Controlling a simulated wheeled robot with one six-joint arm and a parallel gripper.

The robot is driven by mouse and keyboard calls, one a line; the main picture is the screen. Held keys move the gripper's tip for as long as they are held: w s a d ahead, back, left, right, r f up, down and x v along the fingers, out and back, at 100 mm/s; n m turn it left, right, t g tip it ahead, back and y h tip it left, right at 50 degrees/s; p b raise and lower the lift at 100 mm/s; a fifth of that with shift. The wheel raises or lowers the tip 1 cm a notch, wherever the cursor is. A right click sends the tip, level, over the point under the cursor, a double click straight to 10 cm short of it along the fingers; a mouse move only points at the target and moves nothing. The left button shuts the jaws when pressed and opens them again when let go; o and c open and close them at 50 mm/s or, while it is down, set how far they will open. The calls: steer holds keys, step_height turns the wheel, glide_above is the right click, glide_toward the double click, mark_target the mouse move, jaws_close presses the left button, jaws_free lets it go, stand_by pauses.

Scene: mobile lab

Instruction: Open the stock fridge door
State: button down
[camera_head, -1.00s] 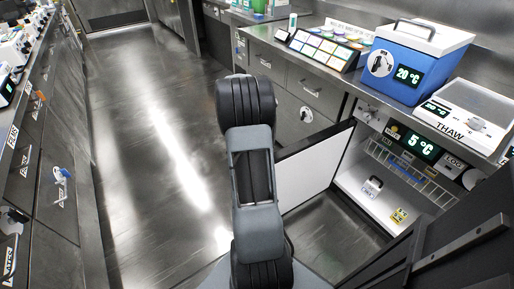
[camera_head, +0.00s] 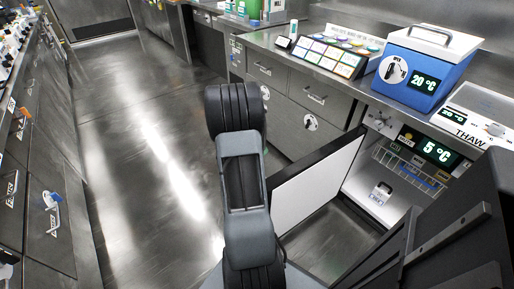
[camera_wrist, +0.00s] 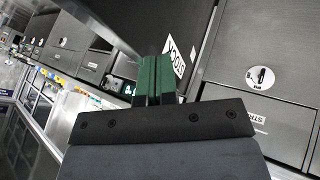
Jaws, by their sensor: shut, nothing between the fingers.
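The stock fridge door (camera_head: 318,183) stands wide open in the head view, its white inner face showing, swung out from the left side of the fridge. The lit fridge interior (camera_head: 368,195) is visible, with a 5 °C display (camera_head: 437,153) above it. In the wrist view my gripper (camera_wrist: 154,62) has its green fingers shut together and empty. They are beside a dark panel with a STOCK label (camera_wrist: 175,58); I cannot tell whether they touch it. My gripper is hidden in the head view behind my arm.
A wire rack (camera_head: 410,170) and a small labelled box (camera_head: 381,193) are inside the fridge. A blue cooler (camera_head: 415,75) and a THAW device (camera_head: 478,118) stand on the counter above. Steel drawers (camera_head: 290,95) are beyond the door. The floor (camera_head: 140,150) at left is clear.

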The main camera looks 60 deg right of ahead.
steer(key=s+f+b, duration=0.1)
steer(key=s+f, duration=0.3)
steer(key=s, duration=0.2)
steer(key=shift+s+a+f+b, duration=0.15)
steer(key=shift+s+a+b, duration=0.15)
steer(key=shift+s+b, duration=0.1)
steer(key=shift+a, duration=0.1)
